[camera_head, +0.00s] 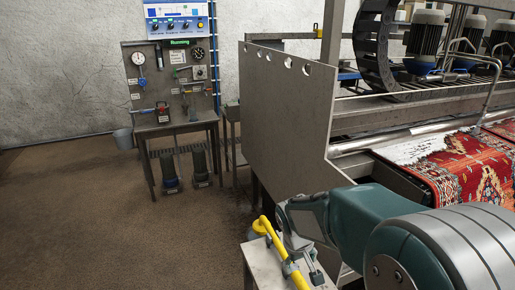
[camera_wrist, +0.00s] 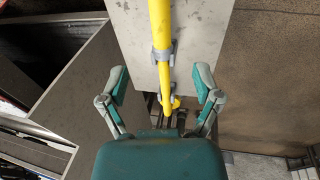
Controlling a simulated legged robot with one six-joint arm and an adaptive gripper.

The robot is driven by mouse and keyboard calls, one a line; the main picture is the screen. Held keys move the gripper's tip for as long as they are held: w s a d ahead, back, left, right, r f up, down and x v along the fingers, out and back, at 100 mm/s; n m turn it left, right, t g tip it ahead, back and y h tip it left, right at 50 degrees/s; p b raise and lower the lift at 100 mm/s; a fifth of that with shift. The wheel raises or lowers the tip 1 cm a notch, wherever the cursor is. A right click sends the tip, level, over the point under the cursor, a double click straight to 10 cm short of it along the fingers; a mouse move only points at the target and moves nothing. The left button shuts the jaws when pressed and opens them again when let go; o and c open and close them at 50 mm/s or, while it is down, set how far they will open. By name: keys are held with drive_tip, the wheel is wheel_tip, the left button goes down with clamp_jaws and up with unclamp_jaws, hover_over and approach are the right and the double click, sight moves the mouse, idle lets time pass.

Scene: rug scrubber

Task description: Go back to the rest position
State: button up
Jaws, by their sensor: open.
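My gripper (camera_wrist: 163,90) is open in the wrist view, with one teal-padded finger on each side of a yellow bar. The yellow bar (camera_wrist: 160,30) runs between the fingers over a grey plate and passes through a grey clamp; I see no finger touching it. In the head view my arm reaches in from the lower right, and the yellow bar (camera_head: 272,238) shows just beside its end. The fingertips are hard to make out there.
The grey plate (camera_wrist: 205,50) is the top of a small stand (camera_head: 262,268). A large metal side panel (camera_head: 285,120) of the rug machine stands close behind my arm. A red patterned rug (camera_head: 450,170) lies on the machine. A gauge bench (camera_head: 170,122) stands farther back; brown floor (camera_head: 80,220) at left is clear.

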drive_tip(key=s+d+r+m+t+y, duration=0.1)
drive_tip(key=s+r+t, duration=0.1)
drive_tip(key=s+r, duration=0.5)
drive_tip(key=s+d+r+m+t, duration=0.1)
drive_tip(key=s+r, duration=0.5)
drive_tip(key=s, duration=0.6)
drive_tip(key=shift+r+m+t+y, duration=0.4)
drive_tip(key=shift+m+t, duration=0.1)
drive_tip(key=shift+m, duration=0.2)
drive_tip(key=shift+c, duration=0.2)
